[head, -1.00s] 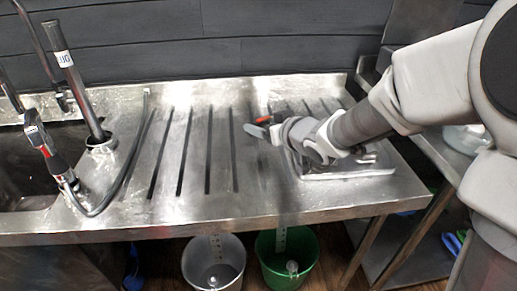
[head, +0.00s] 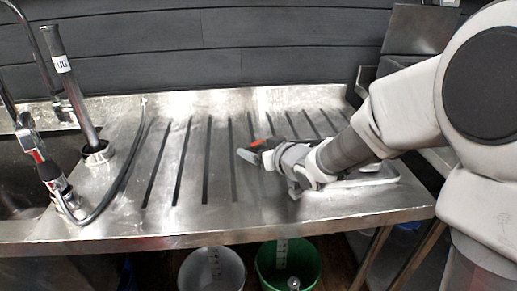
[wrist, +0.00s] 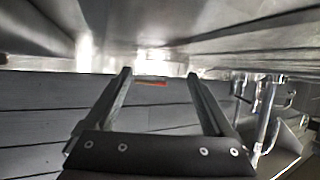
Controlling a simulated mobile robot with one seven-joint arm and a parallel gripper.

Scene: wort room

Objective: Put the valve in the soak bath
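A small orange and grey piece, which I take to be the valve (head: 247,155), is at the tip of my gripper (head: 262,150) over the ribbed steel drainboard. In the wrist view the valve (wrist: 152,83) shows as a thin orange strip with grey along it, between my two spread dark fingers (wrist: 158,76). It keeps its place relative to my gripper, so it appears held; the contact on each finger is not clear. I cannot tell for sure which vessel is the soak bath; the sink basin (head: 18,180) is at the far left.
A flat pale tray (head: 375,178) lies on the drainboard (head: 205,210) under my arm. A hose and spray tap (head: 50,172) and an upright pipe (head: 75,90) stand at the left. A grey bucket (head: 212,272) and a green bucket (head: 305,262) are below the front edge.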

